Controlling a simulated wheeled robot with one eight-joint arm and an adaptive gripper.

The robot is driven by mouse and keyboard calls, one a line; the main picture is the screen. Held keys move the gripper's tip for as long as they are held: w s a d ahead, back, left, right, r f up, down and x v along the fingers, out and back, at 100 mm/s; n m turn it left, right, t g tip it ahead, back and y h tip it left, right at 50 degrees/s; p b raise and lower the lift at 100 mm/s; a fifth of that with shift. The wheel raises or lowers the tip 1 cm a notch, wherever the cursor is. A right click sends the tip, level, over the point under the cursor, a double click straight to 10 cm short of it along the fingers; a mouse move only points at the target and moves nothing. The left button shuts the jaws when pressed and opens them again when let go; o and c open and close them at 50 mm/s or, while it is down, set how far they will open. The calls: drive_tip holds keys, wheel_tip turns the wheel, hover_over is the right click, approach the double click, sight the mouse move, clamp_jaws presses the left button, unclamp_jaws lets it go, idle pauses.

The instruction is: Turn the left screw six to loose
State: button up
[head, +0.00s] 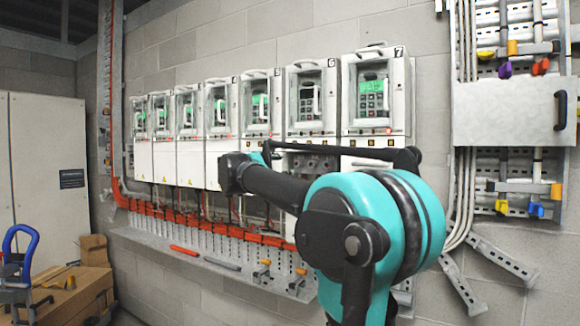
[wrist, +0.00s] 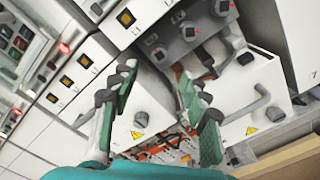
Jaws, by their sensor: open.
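In the wrist view, a grey panel (wrist: 180,22) carries dark screw heads, including a lower one (wrist: 158,54), a middle one (wrist: 190,32) and an upper one (wrist: 221,7). I cannot tell for sure which is the left screw. My gripper (wrist: 156,78) is open and empty, its fingers spread on either side below the panel. No contact with a screw shows. The gripper is not clear in the head view.
White covers with dark knobs (wrist: 141,119) flank the open bay, close to the fingers. A grey bent handle (wrist: 258,100) sticks out at right. An orange-red rail (head: 185,217) and a ledge with tools (head: 205,257) run below the drives.

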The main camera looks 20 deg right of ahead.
drive_tip(key=shift+v, duration=1.35)
drive_tip(key=s+f+m+g+y, duration=0.25)
drive_tip(key=s+f, duration=0.25)
drive_tip(key=f, duration=0.7)
drive_tip(key=s+f+m+g+y, duration=0.15)
drive_tip(key=s+f+m, duration=0.25)
drive_tip(key=f, duration=0.8)
drive_tip(key=s+f+m+g+y, duration=0.1)
drive_tip(key=s+f+m+y, duration=0.3)
drive_tip(key=f, duration=0.8)
drive_tip(key=s+a+f+m+y, duration=0.1)
drive_tip(key=s+a+f+y, duration=0.1)
drive_tip(key=s+a+f, duration=0.2)
drive_tip(key=s+a+f+m+g+y, duration=0.1)
drive_tip(key=s+a+f+m+y, duration=0.1)
drive_tip(key=s+f, duration=0.6)
drive_tip(key=s+a+f+m+y, duration=0.2)
drive_tip(key=s+a+f, duration=0.3)
drive_tip(key=f, duration=0.4)
drive_tip(key=shift+s+a+f+g, duration=0.3)
drive_tip(key=shift+s+g, duration=0.1)
drive_tip(key=shift+s, duration=0.1)
